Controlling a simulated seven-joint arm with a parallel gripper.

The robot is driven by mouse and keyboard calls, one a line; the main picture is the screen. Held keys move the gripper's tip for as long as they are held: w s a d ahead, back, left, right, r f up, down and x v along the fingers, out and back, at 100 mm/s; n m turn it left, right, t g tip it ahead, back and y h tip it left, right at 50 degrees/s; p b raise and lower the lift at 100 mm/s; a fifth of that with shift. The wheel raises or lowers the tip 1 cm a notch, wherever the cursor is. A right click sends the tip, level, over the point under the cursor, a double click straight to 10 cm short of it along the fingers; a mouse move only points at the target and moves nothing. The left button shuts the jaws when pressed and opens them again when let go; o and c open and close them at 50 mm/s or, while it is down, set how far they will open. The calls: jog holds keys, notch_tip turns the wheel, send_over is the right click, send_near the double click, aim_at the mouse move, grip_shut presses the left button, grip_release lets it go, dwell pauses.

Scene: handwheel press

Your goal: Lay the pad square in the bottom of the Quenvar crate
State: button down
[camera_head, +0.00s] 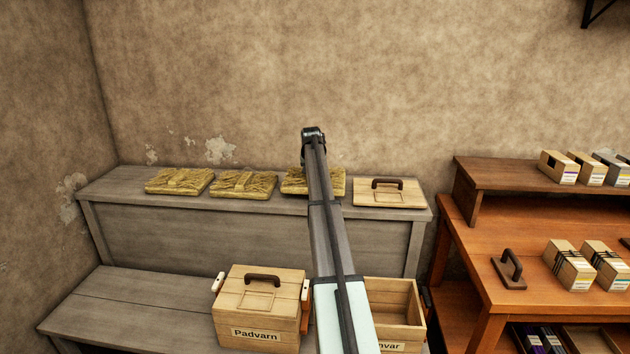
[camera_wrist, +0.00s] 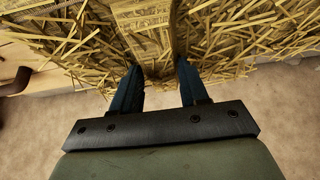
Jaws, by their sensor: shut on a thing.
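Three yellow straw pads lie in a row on the raised back shelf: a left pad (camera_head: 179,181), a middle pad (camera_head: 243,185) and a right pad (camera_head: 328,186), partly behind my arm. My gripper (camera_wrist: 160,85) is shut on the right pad, with its two dark blue fingers either side of the pad's paler central band in the wrist view (camera_wrist: 146,30). In the head view my arm hides the fingers. The Quenvar crate (camera_head: 402,312) stands open on the lower bench, its label partly hidden by my arm. Its visible inside looks empty, but its left part is hidden.
A closed Padvarn crate (camera_head: 257,310) with a handled lid stands left of the Quenvar crate. A loose wooden lid (camera_head: 389,192) lies right of the pads. An orange-brown table (camera_head: 530,215) with small boxes stands right. The lower bench (camera_head: 130,300) is clear at left.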

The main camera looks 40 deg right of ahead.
jog(key=shift+f, duration=1.55)
jog(key=shift+f, duration=0.2)
jog(key=c, duration=0.6)
grip_release()
